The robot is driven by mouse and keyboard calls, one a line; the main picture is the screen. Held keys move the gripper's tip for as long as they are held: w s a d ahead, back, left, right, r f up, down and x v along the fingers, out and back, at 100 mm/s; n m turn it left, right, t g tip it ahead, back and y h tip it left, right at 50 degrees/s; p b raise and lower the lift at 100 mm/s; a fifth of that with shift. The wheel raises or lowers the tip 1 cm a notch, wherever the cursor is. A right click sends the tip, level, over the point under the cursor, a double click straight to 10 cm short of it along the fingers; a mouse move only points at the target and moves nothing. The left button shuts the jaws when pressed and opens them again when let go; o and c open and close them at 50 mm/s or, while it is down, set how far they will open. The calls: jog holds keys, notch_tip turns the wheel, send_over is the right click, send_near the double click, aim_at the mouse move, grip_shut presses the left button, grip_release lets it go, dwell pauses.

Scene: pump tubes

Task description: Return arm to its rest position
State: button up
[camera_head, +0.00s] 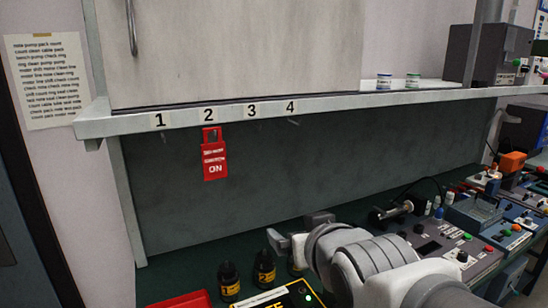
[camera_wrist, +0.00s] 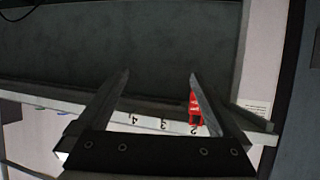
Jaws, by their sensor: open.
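My gripper (camera_head: 296,230) is over the bench in the head view, at the end of my white and grey arm. In the wrist view the two fingers of my gripper (camera_wrist: 160,76) stand wide apart with nothing between them that they hold. A red tag (camera_head: 214,157) marked ON hangs under the number 2 on the shelf edge, well apart from my gripper in the head view. The tag (camera_wrist: 195,108) also shows in the wrist view, partly behind the right finger.
Above the bench runs a shelf edge (camera_head: 275,108) numbered 1 to 4. Dark bottles (camera_head: 229,282) with yellow labels stand left of my gripper, beside a red object (camera_head: 180,301). Control boxes with knobs (camera_head: 440,240) fill the bench to the right.

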jog(key=s+d+f+m+g+h, duration=0.1)
jog(key=s+d+f+g, duration=0.2)
jog(key=s+d, duration=0.2)
jog(key=s+d+f+m+g+h, duration=0.1)
jog(key=s+d+f+g, duration=0.2)
jog(key=s, duration=0.5)
jog(key=shift+s+d+f+m+g+h, duration=0.3)
jog(key=shift+d+m+g+h, duration=0.1)
jog(key=shift+d, duration=0.45)
